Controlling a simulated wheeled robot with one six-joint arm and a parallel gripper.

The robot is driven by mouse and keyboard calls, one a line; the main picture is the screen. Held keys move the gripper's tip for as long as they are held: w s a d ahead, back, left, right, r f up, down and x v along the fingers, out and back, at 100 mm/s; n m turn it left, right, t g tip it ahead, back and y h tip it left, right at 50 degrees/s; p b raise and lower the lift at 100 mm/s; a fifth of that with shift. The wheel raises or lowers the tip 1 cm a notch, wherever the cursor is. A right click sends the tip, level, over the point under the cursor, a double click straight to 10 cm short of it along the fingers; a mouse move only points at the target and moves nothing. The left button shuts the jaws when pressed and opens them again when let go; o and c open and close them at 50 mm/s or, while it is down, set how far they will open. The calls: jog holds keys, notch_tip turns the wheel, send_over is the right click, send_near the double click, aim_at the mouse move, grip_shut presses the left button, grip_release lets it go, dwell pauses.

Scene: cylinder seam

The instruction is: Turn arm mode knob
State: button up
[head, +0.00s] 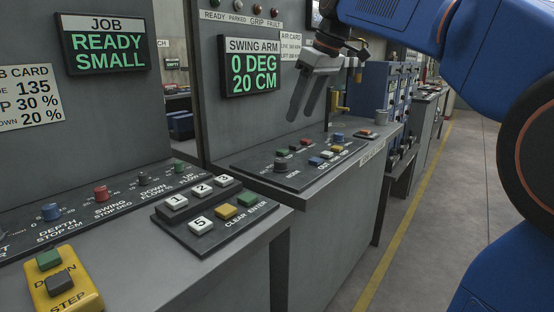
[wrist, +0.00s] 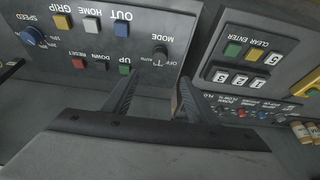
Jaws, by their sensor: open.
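The dark round mode knob (head: 281,164) sits at the near left of the swing arm's sloped black panel. In the wrist view the mode knob (wrist: 160,51) shows upside down, with OFF and AUTO lettering beside it; its setting is too small to read surely. My gripper (head: 301,116) hangs above the panel, fingers pointing down, apart from the knob. In the wrist view my gripper (wrist: 159,81) is open and empty, and the knob lies beyond the gap between its fingertips.
A green UP button (wrist: 125,69) and red RESET button (wrist: 78,63) lie close to the knob. A keypad (head: 215,215) and a yellow pendant (head: 65,282) are on the nearer console. The swing arm display (head: 252,68) reads 0 DEG, 20 CM. The aisle floor (head: 440,220) is clear.

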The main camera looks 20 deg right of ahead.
aim_at(282, 160)
jog(key=x, duration=1.6)
jog(key=shift+f, duration=0.2)
jog(key=shift+c, duration=0.3)
jog(key=c, duration=1)
